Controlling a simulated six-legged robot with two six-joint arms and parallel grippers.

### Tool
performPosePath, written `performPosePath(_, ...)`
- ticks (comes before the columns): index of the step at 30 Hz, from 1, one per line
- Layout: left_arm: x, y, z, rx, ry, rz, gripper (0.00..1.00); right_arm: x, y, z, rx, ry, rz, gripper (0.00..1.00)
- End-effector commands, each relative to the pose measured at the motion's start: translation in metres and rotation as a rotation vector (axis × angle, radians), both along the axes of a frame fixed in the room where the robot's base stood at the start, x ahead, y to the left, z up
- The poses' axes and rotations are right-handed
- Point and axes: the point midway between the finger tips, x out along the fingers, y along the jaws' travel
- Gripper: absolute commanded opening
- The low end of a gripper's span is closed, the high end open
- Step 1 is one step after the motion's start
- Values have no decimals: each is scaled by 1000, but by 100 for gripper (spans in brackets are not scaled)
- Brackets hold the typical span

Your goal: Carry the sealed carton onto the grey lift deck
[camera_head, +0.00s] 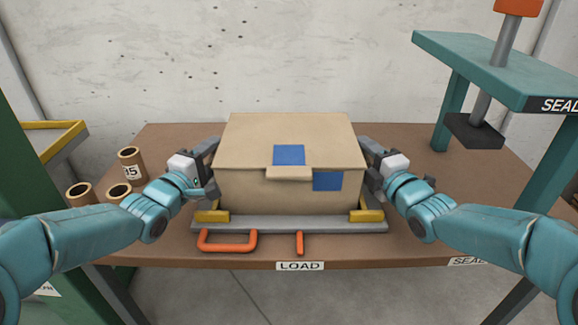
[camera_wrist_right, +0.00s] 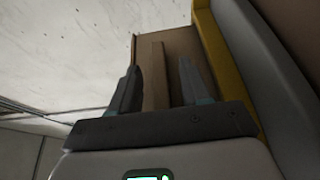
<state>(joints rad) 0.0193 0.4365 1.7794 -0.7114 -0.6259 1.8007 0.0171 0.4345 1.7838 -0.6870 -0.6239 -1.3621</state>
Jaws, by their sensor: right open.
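The tan carton (camera_head: 290,142) has two blue patches and a small tan flap on its front. It sits level at the LOAD end of the brown table, over a grey plate (camera_head: 290,226) with yellow blocks at its front corners. I cannot tell whether this plate is the lift deck. My left gripper (camera_head: 207,160) is at the carton's left side; its fingers are partly hidden. My right gripper (camera_head: 370,160) is at the right side. In the right wrist view its fingers (camera_wrist_right: 157,85) are spread around a narrow tan strip on the carton's side.
An orange handle (camera_head: 228,241) and a short orange lever (camera_head: 300,243) stick out before the plate. Several cardboard tubes (camera_head: 130,162) stand at left. A teal press frame (camera_head: 480,62) with a dark pad stands at right. Brown table lies bare between carton and press.

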Motion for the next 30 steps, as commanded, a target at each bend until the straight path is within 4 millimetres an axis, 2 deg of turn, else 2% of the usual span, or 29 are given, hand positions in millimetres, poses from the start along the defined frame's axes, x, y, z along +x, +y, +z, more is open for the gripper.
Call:
performPosePath(9,2,-1,0,0,1,0,47,2,1,0,1,1,0,47)
performPosePath(10,2,-1,0,0,1,0,44,2,1,0,1,1,0,44)
performPosePath(14,2,-1,0,0,1,0,1,2,1,0,1,1,0,1)
performPosePath(24,2,-1,1,0,0,0,0,2,0,1,0,0,-1,0)
performPosePath(30,2,-1,16,0,-1,1,0,2,0,16,0,-1,-1,0)
